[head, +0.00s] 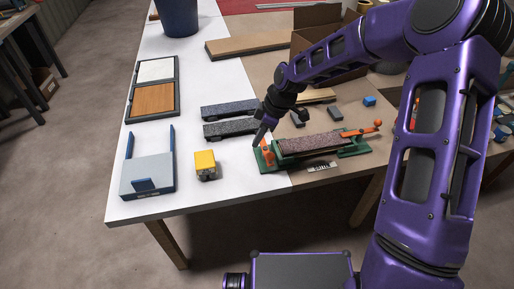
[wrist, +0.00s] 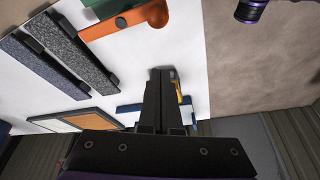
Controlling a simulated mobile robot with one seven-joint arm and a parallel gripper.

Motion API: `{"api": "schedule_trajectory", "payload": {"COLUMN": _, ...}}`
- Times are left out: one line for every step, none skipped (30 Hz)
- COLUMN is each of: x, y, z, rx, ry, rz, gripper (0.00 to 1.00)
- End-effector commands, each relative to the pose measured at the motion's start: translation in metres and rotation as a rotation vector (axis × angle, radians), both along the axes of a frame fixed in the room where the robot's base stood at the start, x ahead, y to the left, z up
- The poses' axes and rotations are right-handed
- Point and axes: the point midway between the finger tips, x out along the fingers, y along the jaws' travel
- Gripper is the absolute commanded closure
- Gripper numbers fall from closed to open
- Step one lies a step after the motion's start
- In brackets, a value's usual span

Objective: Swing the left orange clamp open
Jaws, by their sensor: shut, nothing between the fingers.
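A green fixture (head: 349,149) lies on the table and holds a dark speckled bar (head: 308,143). The left orange clamp (head: 267,157) is at the fixture's left end. In the wrist view, an orange clamp arm (wrist: 122,24) with a round knob (wrist: 157,15) shows at the top, beside a green edge (wrist: 98,8). The right orange clamp (head: 362,130) is at the other end, its knob out to the right. My gripper (head: 258,142) is shut and empty, pointing down just beside and above the left clamp. Its closed fingers (wrist: 161,80) are apart from the orange arm in the wrist view.
A yellow block-like item (head: 205,160) and a grey-blue holder with uprights (head: 148,176) stand left of the fixture. Two dark speckled bars (head: 229,109) lie behind my gripper. A cardboard box (head: 318,25) is at the back. White table is clear in front of the yellow item.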

Motion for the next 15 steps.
{"api": "schedule_trajectory", "payload": {"x": 0.001, "y": -0.005, "z": 0.012, "rx": -0.001, "ry": -0.003, "rz": -0.002, "gripper": 1.0}}
{"api": "schedule_trajectory", "payload": {"x": 0.001, "y": -0.006, "z": 0.018, "rx": 0.0, "ry": -0.002, "rz": -0.002, "gripper": 1.0}}
{"api": "schedule_trajectory", "payload": {"x": 0.001, "y": -0.009, "z": 0.025, "rx": 0.001, "ry": -0.003, "rz": -0.002, "gripper": 1.0}}
{"api": "schedule_trajectory", "payload": {"x": 0.001, "y": -0.01, "z": 0.029, "rx": 0.001, "ry": -0.003, "rz": -0.002, "gripper": 1.0}}
{"api": "schedule_trajectory", "payload": {"x": 0.001, "y": -0.012, "z": 0.033, "rx": 0.0, "ry": -0.002, "rz": -0.001, "gripper": 1.0}}
{"api": "schedule_trajectory", "payload": {"x": 0.001, "y": -0.014, "z": 0.038, "rx": 0.0, "ry": -0.002, "rz": -0.001, "gripper": 1.0}}
{"api": "schedule_trajectory", "payload": {"x": 0.001, "y": -0.015, "z": 0.041, "rx": 0.0, "ry": -0.002, "rz": -0.001, "gripper": 1.0}}
{"api": "schedule_trajectory", "payload": {"x": 0.001, "y": -0.016, "z": 0.043, "rx": 0.001, "ry": -0.001, "rz": -0.001, "gripper": 1.0}}
{"api": "schedule_trajectory", "payload": {"x": 0.001, "y": -0.017, "z": 0.046, "rx": 0.001, "ry": 0.0, "rz": -0.001, "gripper": 1.0}}
{"api": "schedule_trajectory", "payload": {"x": 0.001, "y": -0.017, "z": 0.048, "rx": 0.001, "ry": 0.001, "rz": 0.0, "gripper": 1.0}}
{"api": "schedule_trajectory", "payload": {"x": 0.001, "y": -0.017, "z": 0.049, "rx": 0.001, "ry": 0.001, "rz": 0.0, "gripper": 1.0}}
{"api": "schedule_trajectory", "payload": {"x": 0.0, "y": -0.018, "z": 0.05, "rx": 0.001, "ry": 0.001, "rz": 0.0, "gripper": 1.0}}
{"api": "schedule_trajectory", "payload": {"x": 0.0, "y": -0.018, "z": 0.051, "rx": 0.001, "ry": 0.0, "rz": 0.001, "gripper": 1.0}}
{"api": "schedule_trajectory", "payload": {"x": 0.001, "y": -0.018, "z": 0.051, "rx": 0.001, "ry": 0.0, "rz": 0.001, "gripper": 1.0}}
{"api": "schedule_trajectory", "payload": {"x": 0.001, "y": -0.018, "z": 0.051, "rx": 0.001, "ry": 0.0, "rz": 0.001, "gripper": 1.0}}
